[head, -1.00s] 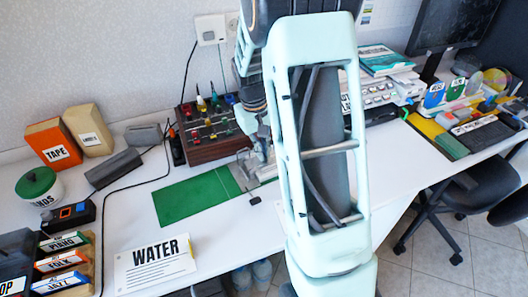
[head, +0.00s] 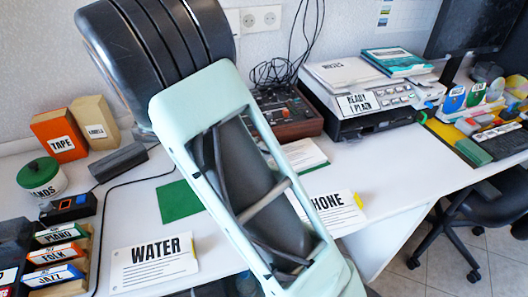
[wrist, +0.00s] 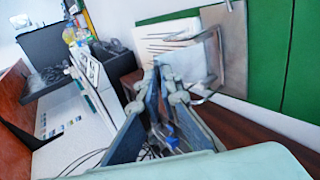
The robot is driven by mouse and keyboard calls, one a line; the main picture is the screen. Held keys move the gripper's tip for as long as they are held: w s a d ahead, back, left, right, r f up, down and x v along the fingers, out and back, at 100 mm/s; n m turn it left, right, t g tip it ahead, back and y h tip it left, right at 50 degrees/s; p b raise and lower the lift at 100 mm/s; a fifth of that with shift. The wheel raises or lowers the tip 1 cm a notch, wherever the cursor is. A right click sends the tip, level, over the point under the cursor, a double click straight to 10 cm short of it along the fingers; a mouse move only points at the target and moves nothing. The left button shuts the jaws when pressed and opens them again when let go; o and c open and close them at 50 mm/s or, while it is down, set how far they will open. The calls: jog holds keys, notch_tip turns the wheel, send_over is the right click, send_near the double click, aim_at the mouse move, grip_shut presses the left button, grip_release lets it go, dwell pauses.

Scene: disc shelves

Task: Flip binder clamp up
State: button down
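The metal binder clamp (wrist: 213,78) shows in the wrist view as a wire loop in front of a grey plate (wrist: 232,45), beside white sheets (wrist: 180,48) and a green board (wrist: 265,60). My gripper (wrist: 162,72) points toward this area. Its two fingers converge and look shut, with the tips just left of the wire loop. The picture is blurred, so I cannot tell whether the tips touch the clamp. In the head view my raised arm covers the clamp and my gripper. A corner of the green board (head: 180,201) shows left of the arm.
A mixer box (head: 293,119) and a printer (head: 362,105) stand along the back. A WATER sign (head: 154,262) and a PHONE sign (head: 343,208) lie near the front. A disc rack (head: 62,257) is at left. A black cable crosses the desk.

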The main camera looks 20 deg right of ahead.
jog(key=shift+s+a+f+h+b, duration=0.1)
jog(key=shift+a+h+b, duration=0.35)
jog(key=shift+h, duration=0.4)
jog(key=shift+a+f+h+b, duration=0.1)
jog(key=shift+a+h+b, duration=0.2)
jog(key=shift+a+h, duration=0.35)
jog(key=shift+s+a+f+h+b, duration=0.1)
jog(key=shift+a+h+b, duration=0.3)
jog(key=shift+h, duration=0.6)
jog(key=c, duration=2.2)
grip_release()
jog(key=shift+o, duration=0.2)
jog(key=s+a+r, duration=0.1)
jog(key=a+r, duration=0.1)
jog(key=a, duration=1)
jog(key=shift+d, duration=0.1)
